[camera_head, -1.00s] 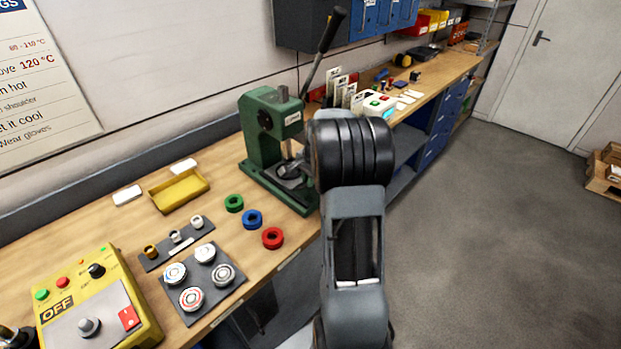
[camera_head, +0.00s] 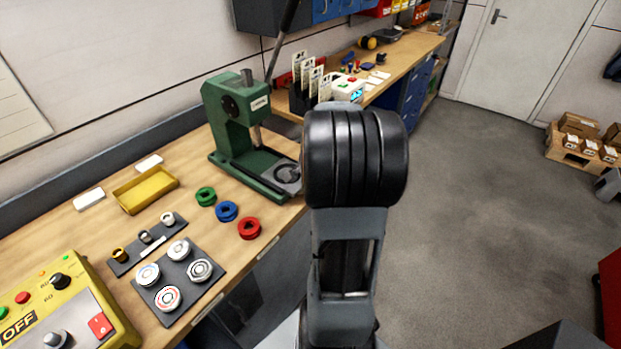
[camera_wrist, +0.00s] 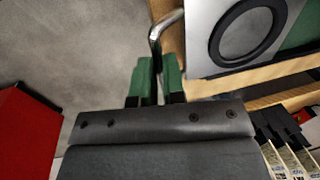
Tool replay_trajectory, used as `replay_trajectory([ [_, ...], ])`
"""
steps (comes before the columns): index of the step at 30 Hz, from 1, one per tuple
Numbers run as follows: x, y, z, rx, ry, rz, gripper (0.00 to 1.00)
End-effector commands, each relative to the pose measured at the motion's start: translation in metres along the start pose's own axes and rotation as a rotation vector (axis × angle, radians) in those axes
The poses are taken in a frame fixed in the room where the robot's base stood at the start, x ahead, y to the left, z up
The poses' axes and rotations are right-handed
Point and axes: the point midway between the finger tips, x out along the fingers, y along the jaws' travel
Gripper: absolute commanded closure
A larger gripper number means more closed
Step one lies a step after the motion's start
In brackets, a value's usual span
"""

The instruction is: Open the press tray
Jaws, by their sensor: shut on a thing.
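The green arbor press (camera_head: 232,125) stands on the bench in the head view. Its grey tray (camera_head: 287,170), with a dark ring on it, sits out in front of the ram toward the bench's front edge. The wrist view shows the tray plate (camera_wrist: 206,55) and its round ring up close at the upper right. A bent metal handle (camera_wrist: 157,32) comes off the tray's side. My gripper (camera_wrist: 157,64) is shut on this handle with its green fingers. In the head view my arm hides the gripper and the handle.
Red, blue and green rings (camera_head: 227,211), a yellow tray (camera_head: 146,190) and a yellow control box (camera_head: 60,305) lie left along the bench. Card holders (camera_head: 308,85) stand behind the press. The floor to the right is open; a red object (camera_wrist: 28,125) shows in the wrist view.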

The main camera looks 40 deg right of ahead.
Motion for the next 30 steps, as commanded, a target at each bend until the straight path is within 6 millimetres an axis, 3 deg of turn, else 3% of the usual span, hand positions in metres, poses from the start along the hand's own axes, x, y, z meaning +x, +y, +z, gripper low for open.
replay_trajectory([
  [2,-0.001,-0.001,-0.001,-0.001,0.004,-0.002,1.0],
  [3,-0.001,-0.001,-0.001,-0.001,0.004,-0.003,0.87],
  [10,-0.001,-0.001,0.0,-0.001,0.002,-0.002,0.65],
  [20,-0.005,-0.001,-0.001,-0.001,0.003,-0.002,0.64],
  [23,-0.017,-0.001,-0.001,-0.001,0.004,-0.003,0.64],
  [30,-0.065,-0.002,-0.001,0.0,0.006,-0.005,0.64],
])
